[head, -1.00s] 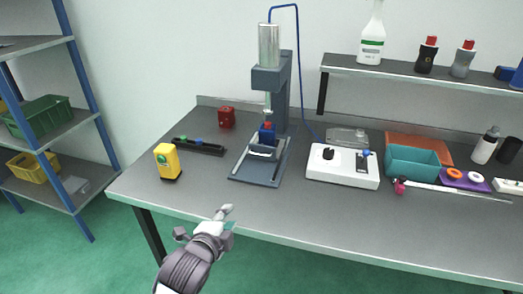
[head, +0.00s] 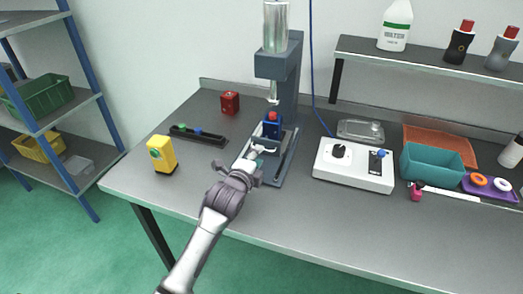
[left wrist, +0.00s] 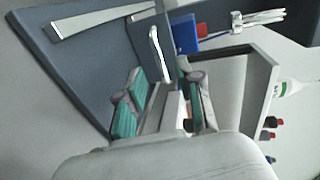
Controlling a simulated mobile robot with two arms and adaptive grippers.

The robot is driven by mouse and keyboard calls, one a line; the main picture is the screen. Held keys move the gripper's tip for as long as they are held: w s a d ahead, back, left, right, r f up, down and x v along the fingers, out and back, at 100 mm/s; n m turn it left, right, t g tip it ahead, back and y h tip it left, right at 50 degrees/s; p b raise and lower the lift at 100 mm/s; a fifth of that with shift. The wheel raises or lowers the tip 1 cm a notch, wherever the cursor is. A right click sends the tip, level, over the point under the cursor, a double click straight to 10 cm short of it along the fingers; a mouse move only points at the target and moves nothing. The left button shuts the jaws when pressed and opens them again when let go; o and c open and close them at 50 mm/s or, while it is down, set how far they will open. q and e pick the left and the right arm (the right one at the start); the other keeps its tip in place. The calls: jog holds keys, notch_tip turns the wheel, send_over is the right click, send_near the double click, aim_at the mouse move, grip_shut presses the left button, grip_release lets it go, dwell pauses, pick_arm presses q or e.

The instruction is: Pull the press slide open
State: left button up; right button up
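My left gripper (head: 250,163) is at the front of the press, close to the handle. In the left wrist view its teal-padded fingers (left wrist: 167,108) are apart, with the handle just beyond the gap; contact cannot be told. My right gripper is out of view.
The bench front (head: 310,215) is clear.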

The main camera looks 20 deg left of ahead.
pick_arm(q)
jog(key=x, duration=0.2)
jog(key=shift+w, duration=0.25)
jog(key=shift+w+f, duration=0.1)
jog(key=shift+w, duration=0.3)
jog(key=shift+w+f, duration=0.1)
jog(key=shift+w, duration=0.2)
jog(key=shift+c, duration=0.5)
jog(key=c, duration=0.5)
grip_shut()
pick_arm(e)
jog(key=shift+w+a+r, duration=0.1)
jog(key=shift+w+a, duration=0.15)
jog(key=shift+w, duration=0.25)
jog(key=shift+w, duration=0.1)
